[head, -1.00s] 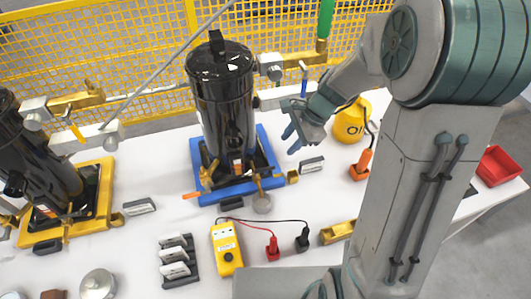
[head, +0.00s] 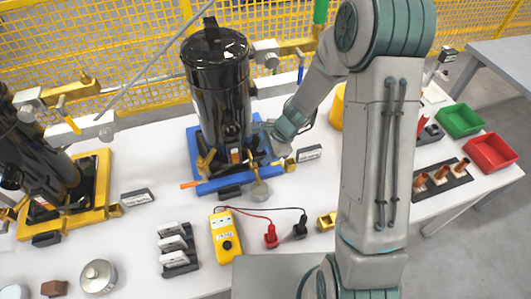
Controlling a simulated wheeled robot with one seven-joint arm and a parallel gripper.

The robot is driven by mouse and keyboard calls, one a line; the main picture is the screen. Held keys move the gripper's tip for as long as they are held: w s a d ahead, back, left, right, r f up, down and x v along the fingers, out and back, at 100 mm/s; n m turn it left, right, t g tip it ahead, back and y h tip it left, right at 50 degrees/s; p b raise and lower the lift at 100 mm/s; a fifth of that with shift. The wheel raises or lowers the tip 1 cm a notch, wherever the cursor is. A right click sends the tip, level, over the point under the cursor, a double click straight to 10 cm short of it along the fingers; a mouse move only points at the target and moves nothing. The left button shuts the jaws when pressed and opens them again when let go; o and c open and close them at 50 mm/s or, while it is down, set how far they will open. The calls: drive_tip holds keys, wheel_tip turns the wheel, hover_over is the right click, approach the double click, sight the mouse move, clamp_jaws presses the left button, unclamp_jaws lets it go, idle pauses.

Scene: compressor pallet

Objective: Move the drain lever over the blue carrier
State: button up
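The blue carrier (head: 203,188) is a square frame on the white table, under a tall black cylinder (head: 218,90). A small orange-tipped lever (head: 190,184) sticks out to the left at the carrier's front left corner, beside brass fittings (head: 206,160); I take it as the drain lever. My gripper (head: 262,140) is at the right side of the cylinder's foot, above the carrier's right part, apart from the orange lever. Its fingers are small and dark against the cylinder and carrier, so their opening and any contact are unclear.
A yellow carrier (head: 98,205) with another black cylinder stands left. A yellow meter (head: 227,236) with red and black leads lies in front of the blue carrier. Green (head: 459,120) and red (head: 490,153) bins stand right. A yellow mesh fence (head: 110,45) runs behind.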

drive_tip(key=shift+a+f, duration=0.1)
drive_tip(key=shift+f, duration=0.15)
clamp_jaws()
drive_tip(key=shift+b, duration=0.3)
drive_tip(key=shift+s+a+m+t+h+b, duration=0.1)
drive_tip(key=shift+s+m+t+h+b, duration=0.5)
drive_tip(key=shift+m, duration=0.7)
drive_tip(key=shift+s+a+m+t+b, duration=0.15)
drive_tip(key=shift+m+t+b, duration=0.25)
drive_tip(key=shift+m+b, duration=0.7)
drive_tip(key=shift+s+m+t+h+b, duration=0.35)
drive_tip(key=shift+m+t+b, duration=0.15)
drive_tip(key=shift+m, duration=1)
drive_tip(key=shift+r, duration=0.1)
unclamp_jaws()
